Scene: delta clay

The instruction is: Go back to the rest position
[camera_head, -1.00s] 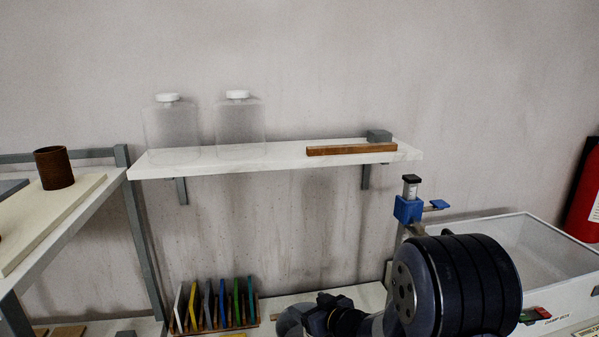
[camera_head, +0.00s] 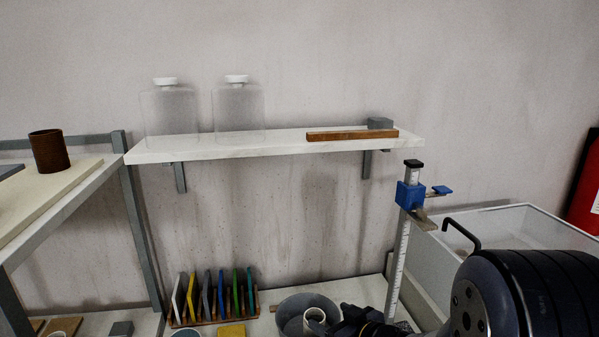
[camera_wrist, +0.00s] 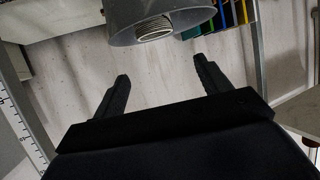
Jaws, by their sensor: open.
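My gripper (camera_wrist: 160,75) shows in the wrist view with its two black fingers spread apart and nothing between them. A grey round basin (camera_wrist: 175,22) with a ribbed light cylinder (camera_wrist: 153,28) in it lies beyond the fingertips, apart from them. In the head view my dark arm fills the lower right. The basin (camera_head: 291,314) sits on the bench just left of the arm, and the pale ring-like cylinder (camera_head: 315,318) stands inside it. The fingers cannot be made out clearly in the head view.
A height gauge (camera_head: 399,250) with a blue slider stands close to my arm. A white bin (camera_head: 520,222) is behind the arm. A rack of coloured plates (camera_head: 190,320) stands left of the basin. A wall shelf (camera_head: 280,148) holds two clear bottles (camera_head: 238,115) and a wooden bar (camera_head: 350,136).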

